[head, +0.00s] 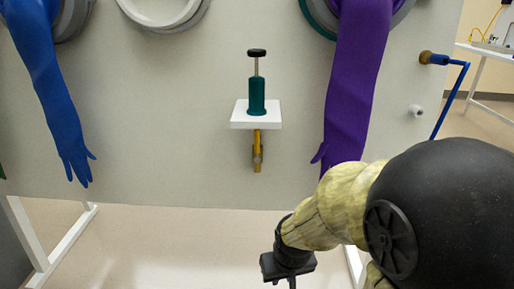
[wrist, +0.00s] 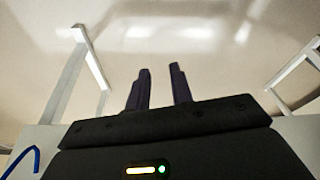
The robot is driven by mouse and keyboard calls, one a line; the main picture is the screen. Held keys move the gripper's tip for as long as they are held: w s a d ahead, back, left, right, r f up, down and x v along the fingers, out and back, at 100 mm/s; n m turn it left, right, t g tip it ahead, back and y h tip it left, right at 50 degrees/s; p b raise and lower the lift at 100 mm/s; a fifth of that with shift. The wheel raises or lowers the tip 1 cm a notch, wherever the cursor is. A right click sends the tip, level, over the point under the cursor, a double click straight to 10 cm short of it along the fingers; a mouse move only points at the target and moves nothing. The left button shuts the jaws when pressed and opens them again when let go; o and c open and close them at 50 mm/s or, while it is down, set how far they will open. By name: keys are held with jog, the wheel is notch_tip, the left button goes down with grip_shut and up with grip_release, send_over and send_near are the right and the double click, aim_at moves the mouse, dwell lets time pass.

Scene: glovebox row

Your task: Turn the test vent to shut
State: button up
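No part carries a readable label, so I cannot tell for sure which one is the test vent. A brass fitting (head: 257,150) hangs below a small white shelf (head: 256,121) on the grey panel; its handle position is too small to read. Another brass fitting (head: 427,57) with a blue hose is on the panel's right, above a small white knob (head: 416,111). My gripper (wrist: 160,70) shows two dark fingers apart with nothing between them in the wrist view. In the head view my wrist is low, below the panel and right of the shelf; the fingers are not clear there.
A green hand pump (head: 257,97) with a black knob stands on the shelf. A blue glove (head: 52,90) hangs left and a purple glove (head: 355,85) right, close to my arm. White stand legs (head: 62,243) reach the floor. Floor below the panel's middle is clear.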

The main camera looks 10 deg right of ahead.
jog(key=shift+o, duration=0.4)
jog(key=shift+o, duration=0.9)
jog(key=shift+r, duration=0.15)
jog(key=w+p+v, duration=0.1)
jog(key=p+v, duration=0.6)
jog(key=p, duration=0.1)
jog(key=shift+w+r, duration=0.3)
jog(key=shift+r, duration=0.25)
jog(key=shift+w+d, duration=0.1)
